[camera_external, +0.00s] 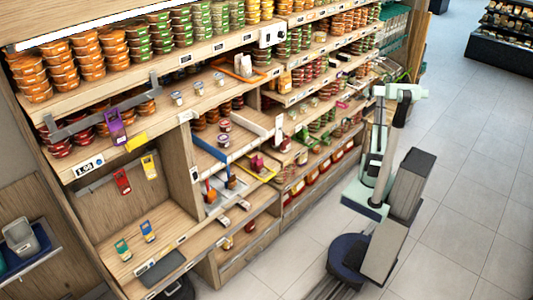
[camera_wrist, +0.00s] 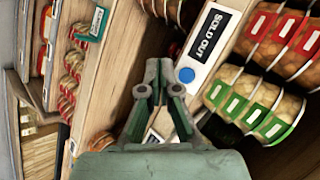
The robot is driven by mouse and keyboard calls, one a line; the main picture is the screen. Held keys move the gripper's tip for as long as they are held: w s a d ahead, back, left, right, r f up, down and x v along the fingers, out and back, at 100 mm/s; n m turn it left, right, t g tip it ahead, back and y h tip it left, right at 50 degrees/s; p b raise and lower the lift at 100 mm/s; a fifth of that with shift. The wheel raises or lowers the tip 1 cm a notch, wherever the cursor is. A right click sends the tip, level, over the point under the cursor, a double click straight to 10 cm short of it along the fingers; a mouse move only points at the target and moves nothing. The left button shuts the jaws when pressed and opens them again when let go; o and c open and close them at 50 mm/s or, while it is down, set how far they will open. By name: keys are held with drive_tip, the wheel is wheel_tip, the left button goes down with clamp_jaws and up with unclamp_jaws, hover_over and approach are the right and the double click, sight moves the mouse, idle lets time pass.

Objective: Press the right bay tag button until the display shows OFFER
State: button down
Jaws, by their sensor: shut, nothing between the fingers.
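In the wrist view, a white tag display (camera_wrist: 206,40) on a wooden shelf edge reads SOLD OUT in light letters on black. A round blue button (camera_wrist: 185,75) sits on the tag's lower end, beside the black panel. My green gripper (camera_wrist: 158,72) is shut and empty. Its tips appear just left of the button in the picture; I cannot tell the distance in depth. In the external view, my arm (camera_external: 381,150) stands at the right, reaching up beside the shelves. I cannot make out the fingertips or this tag's text there.
In the wrist view, green-labelled tubs (camera_wrist: 250,105) lie right of the tag, and a teal-framed card (camera_wrist: 92,22) is at upper left. In the external view, a tag reading 1.68 (camera_external: 87,167) is on the left bay. Open floor (camera_external: 470,200) lies right.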

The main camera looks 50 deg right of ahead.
drive_tip(key=shift+w+d, duration=0.15)
drive_tip(key=shift+w, duration=1.7)
drive_tip(key=shift+w, duration=0.1)
drive_tip(key=shift+w, duration=0.3)
drive_tip(key=shift+w, duration=0.45)
idle(0.9)
drive_tip(key=shift+s, duration=0.15)
drive_tip(key=shift+s+b, duration=0.3)
drive_tip(key=shift+s, duration=0.4)
drive_tip(key=shift+s, duration=0.1)
drive_tip(key=shift+s+a, duration=0.2)
drive_tip(key=shift+s, duration=2.2)
drive_tip(key=shift+s, duration=0.1)
